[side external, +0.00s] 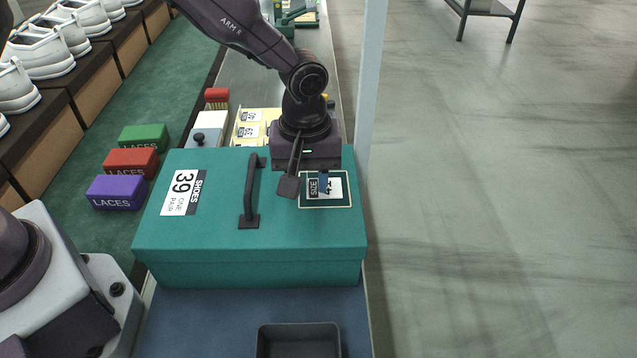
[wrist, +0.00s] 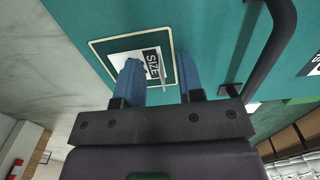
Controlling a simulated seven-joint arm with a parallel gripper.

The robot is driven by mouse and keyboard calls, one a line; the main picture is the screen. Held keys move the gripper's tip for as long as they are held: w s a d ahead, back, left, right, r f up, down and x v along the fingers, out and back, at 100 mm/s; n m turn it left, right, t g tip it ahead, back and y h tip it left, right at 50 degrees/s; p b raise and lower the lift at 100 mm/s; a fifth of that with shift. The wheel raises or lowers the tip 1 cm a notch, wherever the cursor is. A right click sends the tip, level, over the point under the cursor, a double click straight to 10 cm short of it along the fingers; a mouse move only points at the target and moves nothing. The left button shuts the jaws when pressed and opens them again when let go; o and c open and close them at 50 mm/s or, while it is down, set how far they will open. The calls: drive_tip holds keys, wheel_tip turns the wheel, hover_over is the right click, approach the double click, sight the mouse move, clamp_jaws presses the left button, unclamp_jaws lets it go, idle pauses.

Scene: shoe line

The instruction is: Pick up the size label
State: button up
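The size label (side external: 313,188) is a white card with a black SIZE block, lying inside a pale-outlined frame (side external: 327,207) on the lid of the teal shoe box (side external: 250,270). Its number is partly hidden by a finger. My gripper (side external: 306,190) points down at the label with its fingers apart, one over the label and one to its left. In the wrist view, the blue fingers of my gripper (wrist: 158,65) stand either side of the SIZE block of the label (wrist: 152,64), with a gap between them. Contact with the label cannot be told.
A black handle (side external: 251,195) stands up on the lid just left of my gripper. Further left are laces boxes (side external: 131,162). Behind the box are more number cards (side external: 248,130) and a red brush (side external: 216,97). A dark tray (side external: 298,340) sits in front. A pale post (side external: 370,80) rises at right.

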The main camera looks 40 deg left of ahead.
sight(307, 181)
drive_tip(key=shift+f, duration=0.35)
clamp_jaws()
drive_tip(key=shift+r, duration=0.1)
drive_tip(key=shift+r, duration=0.5)
wheel_tip(307, 181, up, 3)
drive_tip(key=shift+s+f, duration=0.1)
drive_tip(key=shift+f, duration=0.1)
drive_tip(key=s+a+r, duration=0.5)
drive_tip(key=s+r, duration=0.4)
drive_tip(key=s, duration=0.4)
drive_tip(key=shift+r, duration=0.15)
